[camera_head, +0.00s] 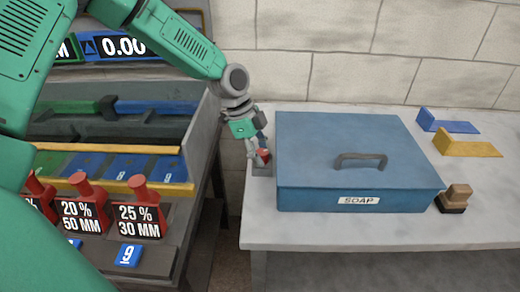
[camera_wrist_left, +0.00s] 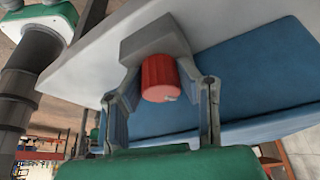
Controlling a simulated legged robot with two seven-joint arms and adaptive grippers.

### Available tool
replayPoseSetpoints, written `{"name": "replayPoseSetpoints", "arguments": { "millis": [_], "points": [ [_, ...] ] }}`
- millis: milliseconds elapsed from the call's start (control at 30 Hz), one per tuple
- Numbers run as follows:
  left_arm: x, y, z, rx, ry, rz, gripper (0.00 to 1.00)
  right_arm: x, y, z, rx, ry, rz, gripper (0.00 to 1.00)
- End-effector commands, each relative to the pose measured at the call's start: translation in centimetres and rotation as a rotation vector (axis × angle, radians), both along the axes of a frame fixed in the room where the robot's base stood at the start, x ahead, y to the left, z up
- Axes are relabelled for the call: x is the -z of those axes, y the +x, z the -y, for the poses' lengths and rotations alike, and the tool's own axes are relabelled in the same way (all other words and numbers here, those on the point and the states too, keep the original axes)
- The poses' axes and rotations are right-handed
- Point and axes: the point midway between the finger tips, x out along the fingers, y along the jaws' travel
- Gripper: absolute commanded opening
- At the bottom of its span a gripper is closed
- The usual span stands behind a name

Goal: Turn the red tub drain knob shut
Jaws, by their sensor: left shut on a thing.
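The red drain knob (camera_head: 264,155) is on the left side of the bench top, beside the blue tub marked SOAP (camera_head: 320,140). In the left wrist view the knob (camera_wrist_left: 160,78) is a short red cylinder on a grey block (camera_wrist_left: 155,42), with a small pale mark on its face. My left gripper (camera_head: 260,160) is at the knob. In the wrist view its two fingers (camera_wrist_left: 162,90) stand on either side of the knob and are shut on it. My right gripper is in neither view.
The tub has a dark lid handle (camera_head: 360,160). A blue bracket (camera_head: 450,125), a yellow bracket (camera_head: 468,146) and a wooden-handled brush or stamp (camera_head: 455,198) lie to its right. Left of a gap stands a rack with red weights (camera_head: 138,205). The front bench strip is clear.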

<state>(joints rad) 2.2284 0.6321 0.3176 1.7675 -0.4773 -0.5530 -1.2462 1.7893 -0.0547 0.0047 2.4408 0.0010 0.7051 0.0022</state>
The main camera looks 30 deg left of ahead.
Motion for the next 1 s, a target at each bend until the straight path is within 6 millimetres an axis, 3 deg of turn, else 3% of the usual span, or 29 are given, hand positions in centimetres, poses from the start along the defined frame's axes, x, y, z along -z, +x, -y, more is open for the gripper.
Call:
{"name": "replayPoseSetpoints", "arguments": {
  "millis": [400,1000],
  "points": [
    [-0.5,0.1,0.4,-0.392,0.0,0.003,0.0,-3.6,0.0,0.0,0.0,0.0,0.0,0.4],
    [-0.5,0.4,0.4,-0.923,-0.003,0.008,0.0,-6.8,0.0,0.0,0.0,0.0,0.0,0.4]
  ]
}}
